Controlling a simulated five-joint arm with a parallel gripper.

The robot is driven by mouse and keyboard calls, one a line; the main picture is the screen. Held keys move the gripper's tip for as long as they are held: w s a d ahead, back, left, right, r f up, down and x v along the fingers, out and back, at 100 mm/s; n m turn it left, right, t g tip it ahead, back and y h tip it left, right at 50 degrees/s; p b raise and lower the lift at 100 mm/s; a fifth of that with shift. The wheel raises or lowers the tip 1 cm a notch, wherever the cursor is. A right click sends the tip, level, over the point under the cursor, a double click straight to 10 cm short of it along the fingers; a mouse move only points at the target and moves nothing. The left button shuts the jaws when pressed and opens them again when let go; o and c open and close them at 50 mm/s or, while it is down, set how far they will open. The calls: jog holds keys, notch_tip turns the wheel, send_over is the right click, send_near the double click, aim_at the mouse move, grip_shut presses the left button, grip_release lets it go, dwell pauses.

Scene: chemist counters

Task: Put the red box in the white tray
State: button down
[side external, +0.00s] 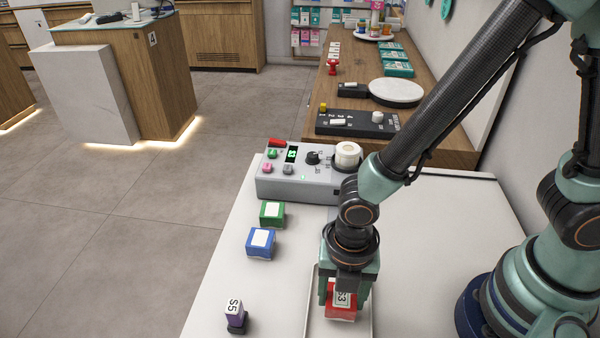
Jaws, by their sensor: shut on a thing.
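The red box (341,313) has a white label on it, partly covered by my gripper. My gripper (345,290) points down and is shut on the red box. The white tray (311,318) lies on the white counter at the bottom of the side external view, and its lower end is cut off by the frame. The red box is over or inside the tray area, between its side rims. I cannot tell whether the box touches the tray floor.
A grey control device (300,180) sits behind. The counter (430,225) is clear to the right.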

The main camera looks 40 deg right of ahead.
aim_at(342, 296)
jog(key=shift+f, duration=0.6)
jog(key=shift+f, duration=0.1)
jog(key=shift+c, duration=0.7)
grip_release()
notch_tip(342, 296, up, 12)
jog(key=w+d+r+m+t, duration=0.2)
jog(key=w+d+r+m, duration=0.2)
jog(key=d+m, duration=0.6)
jog(key=w+d+r+m+t, duration=0.3)
jog(key=d+r+m, duration=0.4)
jog(key=m, duration=1)
jog(key=d, duration=0.3)
jog(key=shift+w+d+r+t, duration=0.15)
jog(key=shift+w+r+t, duration=0.15)
jog(key=shift+w+r, duration=0.1)
